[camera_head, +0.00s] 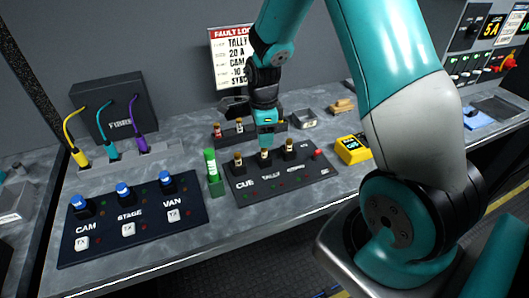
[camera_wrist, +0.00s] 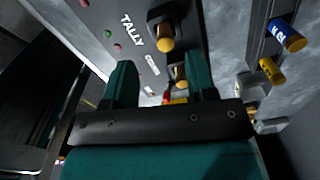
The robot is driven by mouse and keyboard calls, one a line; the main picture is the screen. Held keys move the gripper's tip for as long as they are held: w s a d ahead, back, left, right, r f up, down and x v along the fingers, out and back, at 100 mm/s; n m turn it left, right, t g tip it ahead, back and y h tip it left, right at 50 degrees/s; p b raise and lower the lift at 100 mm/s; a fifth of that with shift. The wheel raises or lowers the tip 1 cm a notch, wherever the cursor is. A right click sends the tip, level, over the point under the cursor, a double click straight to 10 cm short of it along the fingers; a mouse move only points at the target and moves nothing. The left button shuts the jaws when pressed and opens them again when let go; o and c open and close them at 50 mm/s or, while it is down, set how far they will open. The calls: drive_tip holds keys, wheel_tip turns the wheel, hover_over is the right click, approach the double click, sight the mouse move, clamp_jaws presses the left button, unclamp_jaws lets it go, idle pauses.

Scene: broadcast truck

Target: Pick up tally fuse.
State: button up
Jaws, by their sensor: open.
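The tally fuse (camera_head: 265,155) stands upright in the middle socket of the dark panel (camera_head: 285,190), above the TALLY label. It has a tan, brass-coloured cap. In the wrist view the fuse beside the TALLY label (camera_wrist: 165,38) lies beyond my fingertips, near the top. My gripper (camera_head: 266,141) is open and points down just over the tally fuse. In the wrist view my gripper (camera_wrist: 162,85) has its two teal fingers apart. I cannot tell whether the fingertips touch the fuse.
Similar fuses stand close on both sides, at CUE (camera_head: 238,158) and to the right (camera_head: 289,146). A rack (camera_head: 225,143) with spare fuses is behind. A yellow meter (camera_head: 353,149) sits right.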

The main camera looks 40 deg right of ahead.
sight(264, 155)
drive_tip(key=shift+w+d+f+p, duration=0.15)
drive_tip(key=shift+f+p, duration=0.3)
drive_tip(key=shift+f, duration=1.1)
drive_tip(key=shift+w+d+f+p, duration=0.1)
drive_tip(key=shift+f+p, duration=0.35)
drive_tip(key=shift+f, duration=1.05)
clamp_jaws()
